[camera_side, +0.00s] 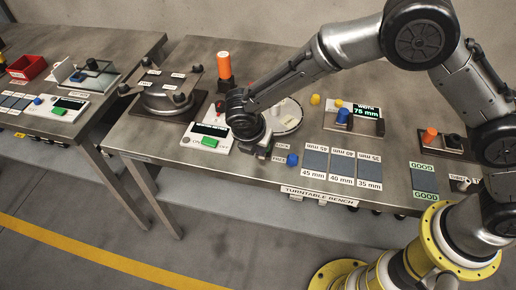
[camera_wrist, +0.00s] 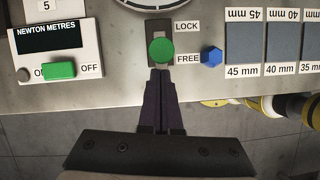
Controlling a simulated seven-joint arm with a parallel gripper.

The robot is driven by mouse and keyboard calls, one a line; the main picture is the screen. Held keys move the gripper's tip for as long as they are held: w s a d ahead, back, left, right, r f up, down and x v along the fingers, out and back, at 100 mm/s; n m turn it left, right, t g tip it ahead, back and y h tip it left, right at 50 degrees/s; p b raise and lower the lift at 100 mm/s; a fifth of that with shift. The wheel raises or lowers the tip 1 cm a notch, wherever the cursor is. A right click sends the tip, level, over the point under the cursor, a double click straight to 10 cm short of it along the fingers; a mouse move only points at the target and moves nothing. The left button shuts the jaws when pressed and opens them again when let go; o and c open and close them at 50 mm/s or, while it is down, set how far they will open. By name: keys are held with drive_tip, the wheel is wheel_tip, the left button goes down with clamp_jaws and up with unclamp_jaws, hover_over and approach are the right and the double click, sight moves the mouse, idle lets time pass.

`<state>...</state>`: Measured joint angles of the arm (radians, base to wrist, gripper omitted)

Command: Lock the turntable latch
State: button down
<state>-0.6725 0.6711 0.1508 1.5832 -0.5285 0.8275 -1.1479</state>
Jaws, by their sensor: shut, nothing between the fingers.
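The turntable latch has a round green knob (camera_wrist: 161,50) on a dark slotted plate (camera_wrist: 158,26). The knob sits toward the FREE label (camera_wrist: 187,59), below the LOCK label (camera_wrist: 187,26). My gripper (camera_wrist: 160,74) is shut and empty, its fingertips at the near edge of the knob in the wrist view; I cannot tell whether they touch it. In the side view my gripper (camera_side: 263,153) is low over the bench front beside the LOCK and FREE labels and hides the latch. The round turntable (camera_side: 288,117) lies behind it, partly covered by my arm.
A blue knob (camera_wrist: 211,57) is right of the latch, beside the marked 45, 40 and 35 mm pads (camera_side: 342,168). A newton-metre display box (camera_wrist: 58,42) with a green switch (camera_wrist: 59,70) stands left. The bench's front edge (camera_wrist: 120,103) is close.

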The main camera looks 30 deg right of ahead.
drive_tip(key=shift+w+d, duration=1.25)
drive_tip(key=shift+s+a, duration=0.3)
drive_tip(key=shift+a, duration=0.15)
drive_tip(key=s+a, duration=0.1)
drive_tip(key=a, duration=0.1)
drive_tip(key=shift+s+a, duration=0.3)
drive_tip(key=shift+s, duration=0.1)
drive_tip(key=v, duration=1)
drive_tip(key=shift+d, duration=0.15)
